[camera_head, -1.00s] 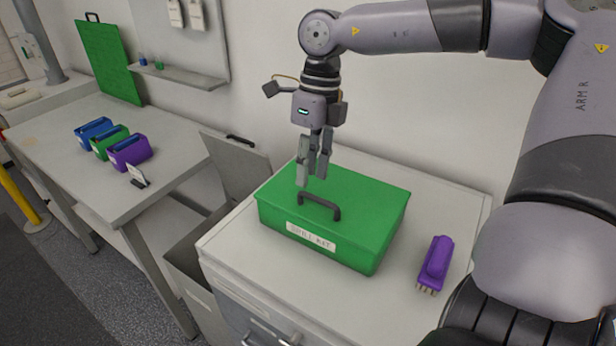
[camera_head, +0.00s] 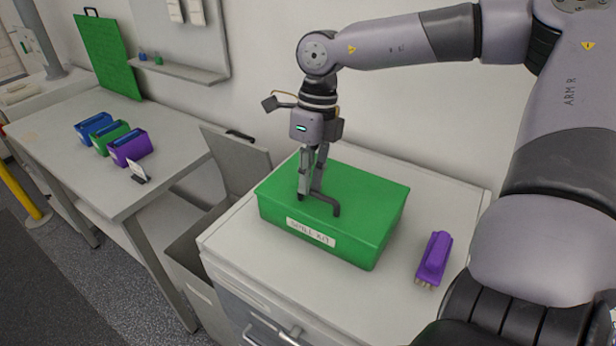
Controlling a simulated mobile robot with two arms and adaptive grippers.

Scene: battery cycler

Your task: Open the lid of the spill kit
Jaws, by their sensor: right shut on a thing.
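The green spill kit box (camera_head: 365,225) stands on a white cabinet top, with a white label reading SPILL KIT on its front. Its lid is closed. A dark handle (camera_head: 333,206) sits on the lid near the front edge. My right gripper (camera_head: 305,194) points down from above and is shut on the left part of the handle. The fingers hide that end of the handle. My left gripper is not in view.
A purple connector-like object (camera_head: 434,258) lies on the cabinet top (camera_head: 370,299) right of the box. An open grey bin (camera_head: 200,235) with a raised lid stands left of the cabinet. A table (camera_head: 60,140) at the left holds blue, green and purple holders.

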